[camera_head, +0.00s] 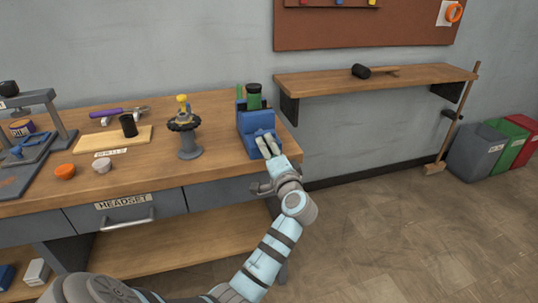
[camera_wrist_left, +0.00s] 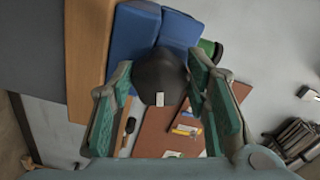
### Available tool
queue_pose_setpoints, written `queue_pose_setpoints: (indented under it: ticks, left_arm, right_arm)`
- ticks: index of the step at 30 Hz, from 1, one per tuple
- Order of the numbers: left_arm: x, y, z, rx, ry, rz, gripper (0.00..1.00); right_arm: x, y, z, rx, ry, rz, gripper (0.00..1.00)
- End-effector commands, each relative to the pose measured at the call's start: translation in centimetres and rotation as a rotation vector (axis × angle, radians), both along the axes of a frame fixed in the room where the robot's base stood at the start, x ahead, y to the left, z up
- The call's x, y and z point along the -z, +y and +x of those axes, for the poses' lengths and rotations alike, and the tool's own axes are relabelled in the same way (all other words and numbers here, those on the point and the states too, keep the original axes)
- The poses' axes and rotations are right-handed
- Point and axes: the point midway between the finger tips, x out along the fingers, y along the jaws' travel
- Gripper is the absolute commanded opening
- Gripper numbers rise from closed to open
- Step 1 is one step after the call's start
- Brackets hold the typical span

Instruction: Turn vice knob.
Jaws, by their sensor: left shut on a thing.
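The blue vice (camera_head: 254,122) stands at the right end of the wooden workbench. A green cylinder with a black top (camera_head: 254,100) stands upright at the vice's upper part. My left gripper (camera_head: 267,146) is at the front of the vice. In the left wrist view the dark rounded vice knob (camera_wrist_left: 160,75) lies between the two fingers of my left gripper (camera_wrist_left: 160,82), with the vice's blue body (camera_wrist_left: 134,32) behind it. The fingers are shut on the knob. In the head view the knob is hidden behind the gripper. My right gripper is not in view.
A grey stand with a yellow top (camera_head: 187,130) is left of the vice on the workbench (camera_head: 150,177). Further left are a light wooden board (camera_head: 110,142) and an orange cap (camera_head: 65,172). A wall shelf (camera_head: 420,80) holds a black mallet.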

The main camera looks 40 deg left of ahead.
Motion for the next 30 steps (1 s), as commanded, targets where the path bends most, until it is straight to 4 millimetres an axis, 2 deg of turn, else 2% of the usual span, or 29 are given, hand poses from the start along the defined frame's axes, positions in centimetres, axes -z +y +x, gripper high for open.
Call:
queue_pose_setpoints:
  ticks: [17,18,21,30]
  left_arm:
    - [-0.20,0.01,0.03,0.001,-0.035,-0.019,0.15]
    - [-0.21,0.01,0.03,0.001,-0.035,-0.019,0.46]
    - [-0.16,0.01,0.03,0.000,-0.033,-0.019,0.62]
    - [-0.06,-0.09,-0.03,0.001,-0.031,-0.020,0.62]
  right_arm:
    - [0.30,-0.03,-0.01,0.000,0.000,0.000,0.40]
    - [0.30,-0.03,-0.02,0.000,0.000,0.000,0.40]
    - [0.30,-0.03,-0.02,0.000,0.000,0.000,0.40]
    - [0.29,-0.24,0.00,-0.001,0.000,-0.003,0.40]
